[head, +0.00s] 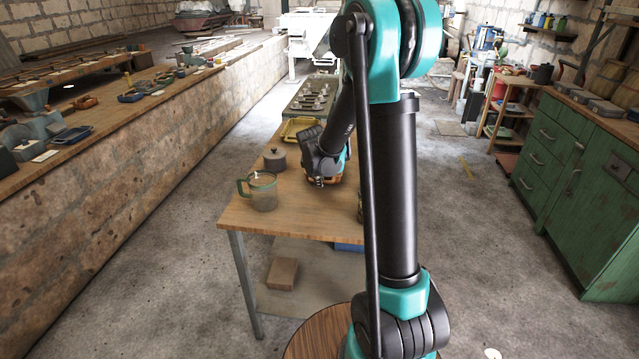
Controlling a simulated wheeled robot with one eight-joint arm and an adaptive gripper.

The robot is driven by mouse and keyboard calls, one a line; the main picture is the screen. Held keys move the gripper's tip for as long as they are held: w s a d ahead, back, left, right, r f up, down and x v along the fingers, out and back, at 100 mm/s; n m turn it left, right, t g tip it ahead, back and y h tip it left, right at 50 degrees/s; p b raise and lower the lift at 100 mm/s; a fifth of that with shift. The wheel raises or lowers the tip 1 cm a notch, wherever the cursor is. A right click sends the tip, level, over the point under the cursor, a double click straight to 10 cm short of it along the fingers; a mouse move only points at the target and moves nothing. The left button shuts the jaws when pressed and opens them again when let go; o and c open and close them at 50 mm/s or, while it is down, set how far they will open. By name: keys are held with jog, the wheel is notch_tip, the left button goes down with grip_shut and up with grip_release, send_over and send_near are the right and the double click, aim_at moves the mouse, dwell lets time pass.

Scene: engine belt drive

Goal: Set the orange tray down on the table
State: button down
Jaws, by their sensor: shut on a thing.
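The wooden table (255,212) stands in the middle of the head view. My arm hides the rest of the tray. I cannot tell whether the tray touches the tabletop or is held just above it.
A glass jug (262,193) with a green handle and a grey lidded pot (275,160) stand left of my gripper. A yellow tray (299,128) lies behind. The table's front left corner is clear. A green cabinet (570,190) stands at the right.

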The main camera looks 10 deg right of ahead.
jog(key=shift+f, duration=0.5)
jog(key=c, duration=1.6)
grip_release()
jog(key=shift+s+r, duration=0.1)
